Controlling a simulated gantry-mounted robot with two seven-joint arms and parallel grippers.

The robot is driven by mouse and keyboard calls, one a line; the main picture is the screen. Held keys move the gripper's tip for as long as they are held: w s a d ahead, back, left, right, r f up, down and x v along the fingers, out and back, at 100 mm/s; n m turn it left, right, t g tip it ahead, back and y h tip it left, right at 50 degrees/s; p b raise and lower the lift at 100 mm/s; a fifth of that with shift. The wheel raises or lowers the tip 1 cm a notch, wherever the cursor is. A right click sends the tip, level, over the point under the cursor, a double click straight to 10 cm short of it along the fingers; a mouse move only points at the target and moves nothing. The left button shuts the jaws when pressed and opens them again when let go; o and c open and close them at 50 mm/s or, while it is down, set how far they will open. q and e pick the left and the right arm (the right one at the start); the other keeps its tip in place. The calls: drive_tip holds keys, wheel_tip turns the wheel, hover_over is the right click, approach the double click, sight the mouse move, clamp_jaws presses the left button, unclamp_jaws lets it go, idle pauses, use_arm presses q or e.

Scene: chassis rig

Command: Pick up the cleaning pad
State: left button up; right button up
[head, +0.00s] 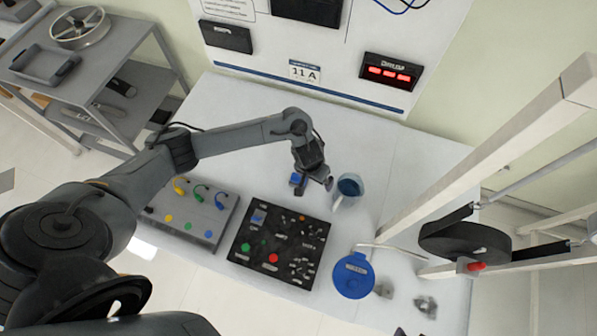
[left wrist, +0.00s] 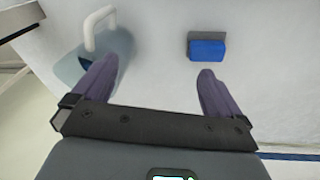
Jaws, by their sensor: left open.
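The cleaning pad, a small block with a blue face and a grey back (left wrist: 207,48), lies on the white table just beyond the right fingertip in the left wrist view. In the head view its blue part (head: 295,179) shows beside my left gripper (head: 314,184), partly hidden by it. My left gripper is open and empty, its two purple-grey fingers (left wrist: 153,85) wide apart above the table. The pad is not between the fingers. My right gripper is in neither view.
A blue-grey mug (head: 349,187) with a pale handle stands close right of the gripper. A black button panel (head: 279,243), a grey cable panel (head: 190,215) and a blue round lid (head: 352,275) lie nearer. A white frame (head: 480,160) stands at right.

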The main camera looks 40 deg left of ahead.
use_arm(q)
drive_tip(key=a+n, duration=0.1)
drive_tip(key=a, duration=0.1)
drive_tip(key=a+b, duration=0.1)
drive_tip(key=a, duration=0.1)
drive_tip(key=a+f+n+g+y, duration=0.1)
drive_tip(key=a, duration=0.2)
drive_tip(key=shift+w+n, duration=0.1)
drive_tip(key=shift+n, duration=0.2)
drive_tip(key=shift+a+f+b, duration=0.2)
drive_tip(key=shift+f+b, duration=0.05)
drive_tip(key=shift+b, duration=0.25)
drive_tip(key=b, duration=0.3)
hover_over(299, 178)
drive_tip(key=f, duration=0.4)
drive_tip(key=shift+a, duration=0.25)
drive_tip(key=shift+d+f+b, duration=0.1)
drive_tip(key=shift+f+b, duration=0.65)
drive_tip(key=shift+f, duration=2.2)
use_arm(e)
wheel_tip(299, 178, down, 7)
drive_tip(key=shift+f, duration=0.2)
use_arm(q)
drive_tip(key=shift+c, duration=0.3)
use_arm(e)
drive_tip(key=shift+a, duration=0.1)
